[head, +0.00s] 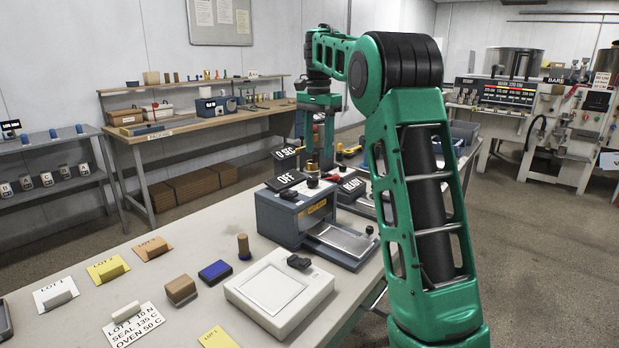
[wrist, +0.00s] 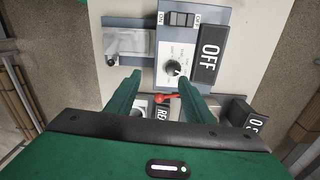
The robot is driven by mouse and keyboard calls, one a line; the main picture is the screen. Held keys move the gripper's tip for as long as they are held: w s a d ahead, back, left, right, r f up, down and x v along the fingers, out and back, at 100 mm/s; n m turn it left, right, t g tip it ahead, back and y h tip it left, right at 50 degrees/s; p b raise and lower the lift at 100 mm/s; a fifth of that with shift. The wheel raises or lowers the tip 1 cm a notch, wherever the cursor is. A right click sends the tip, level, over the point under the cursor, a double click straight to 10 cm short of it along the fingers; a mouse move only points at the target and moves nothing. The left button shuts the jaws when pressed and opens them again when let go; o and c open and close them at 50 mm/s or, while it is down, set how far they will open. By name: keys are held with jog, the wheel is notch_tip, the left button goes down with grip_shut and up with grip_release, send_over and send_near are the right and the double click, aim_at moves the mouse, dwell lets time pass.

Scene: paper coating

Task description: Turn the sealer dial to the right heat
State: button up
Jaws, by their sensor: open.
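The sealer (head: 283,218) is a blue-grey box on the near bench, with a black display reading OFF (head: 206,180). In the wrist view, its dial (wrist: 173,68) is a dark round knob with a pale mark, on a white scale plate; the scale print is too small to read. My gripper (wrist: 158,76) is open and empty, with its two green fingers pointing towards the dial. The knob shows between and slightly beyond the fingertips, nearer the right one; I cannot tell if they touch. A card (head: 135,325) reads LOT 1, 10 N, SEAL 135 C, OVEN 50 C.
A white flat plate device (head: 278,292), blue pad (head: 215,271) and wooden block (head: 180,289) stand in front of the sealer. A rocker switch (wrist: 181,19) sits beside the dial plate. A red lever (wrist: 165,97) and READY display (head: 352,185) lie close behind.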

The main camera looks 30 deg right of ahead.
aim_at(311, 179)
jog(key=shift+m, duration=0.5)
jog(key=w+f, duration=0.1)
jog(key=f, duration=0.2)
jog(key=w+f, duration=0.1)
jog(key=f, duration=0.3)
jog(key=w+f, duration=0.1)
jog(key=f, duration=0.3)
jog(key=shift+w, duration=0.3)
jog(key=shift+r, duration=0.1)
jog(key=c, duration=1)
